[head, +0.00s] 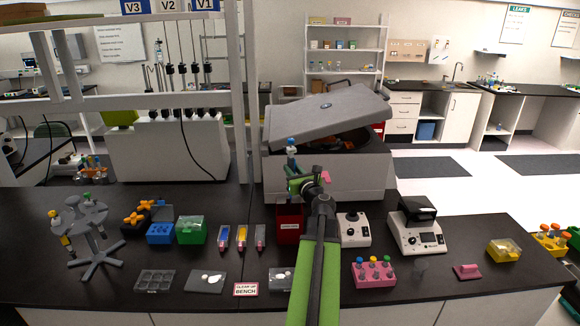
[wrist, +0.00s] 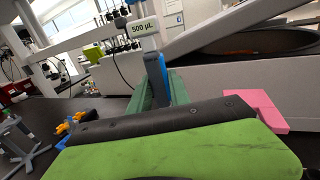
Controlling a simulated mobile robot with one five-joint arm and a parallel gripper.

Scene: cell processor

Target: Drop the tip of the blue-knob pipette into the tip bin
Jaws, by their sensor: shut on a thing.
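My gripper (head: 297,184) is shut on the blue-knob pipette (head: 291,155), which stands roughly upright in it. The blue knob shows at the top in the head view. In the wrist view the pipette (wrist: 143,28) shows a white "500 µL" label and a blue part beside my green finger. Its lower end and tip are hidden by my gripper. A dark red bin (head: 290,222) with a white label, apparently the tip bin, stands on the bench below my gripper. My arm covers its right side, and I cannot tell whether the tip is over its opening.
A large grey centrifuge (head: 330,160) with a raised lid stands close behind my gripper. Green (head: 191,230) and blue (head: 160,233) boxes and several small packs lie left of the bin. A grey pipette carousel (head: 90,220) stands far left. Small devices (head: 353,230) stand right of my arm.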

